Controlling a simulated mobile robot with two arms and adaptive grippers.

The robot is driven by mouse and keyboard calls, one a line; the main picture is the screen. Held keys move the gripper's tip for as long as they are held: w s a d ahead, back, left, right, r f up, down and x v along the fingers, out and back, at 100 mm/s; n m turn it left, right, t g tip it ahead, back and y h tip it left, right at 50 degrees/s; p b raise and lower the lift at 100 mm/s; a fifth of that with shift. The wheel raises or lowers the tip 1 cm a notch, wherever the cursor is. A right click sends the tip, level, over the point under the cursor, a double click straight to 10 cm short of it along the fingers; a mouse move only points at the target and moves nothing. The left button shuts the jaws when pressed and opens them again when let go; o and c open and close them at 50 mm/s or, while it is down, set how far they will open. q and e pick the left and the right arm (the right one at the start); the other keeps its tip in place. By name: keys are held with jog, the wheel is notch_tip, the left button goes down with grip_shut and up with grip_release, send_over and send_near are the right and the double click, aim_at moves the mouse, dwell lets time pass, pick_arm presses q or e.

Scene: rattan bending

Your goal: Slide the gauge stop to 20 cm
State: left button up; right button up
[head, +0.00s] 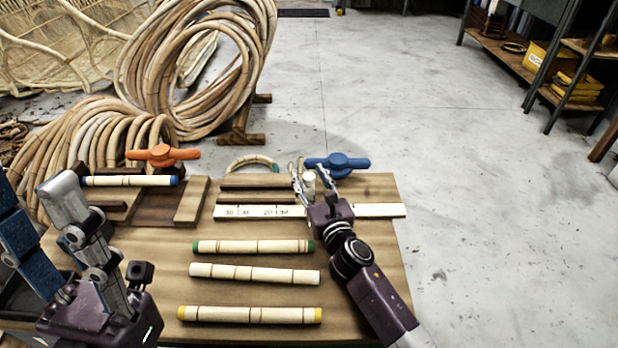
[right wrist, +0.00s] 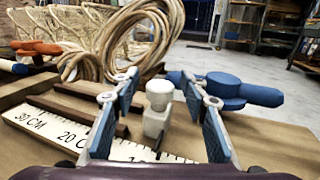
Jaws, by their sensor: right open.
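The gauge stop (head: 309,182) is a small white block with a knob on top. It stands upright on the white scale (head: 365,210), to the right of the 20 CM label. My right gripper (head: 310,175) is open, with its fingers on either side of the stop. In the right wrist view the stop (right wrist: 157,108) stands between the two blue finger pads, with gaps visible on both sides. The scale (right wrist: 75,130) there shows 30 CM and 20 CM, both left of the stop. My left gripper (head: 40,205) is open and empty at the lower left of the head view.
Rattan pieces with green (head: 253,247), white (head: 254,273) and yellow (head: 250,314) ends lie on the table. A blue handle (head: 338,162) is close behind my right gripper. An orange handle (head: 162,155) stands at the left. Rattan coils (head: 135,65) are behind.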

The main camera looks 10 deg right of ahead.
jog(key=shift+w, duration=0.1)
jog(key=shift+c, duration=0.7)
grip_shut()
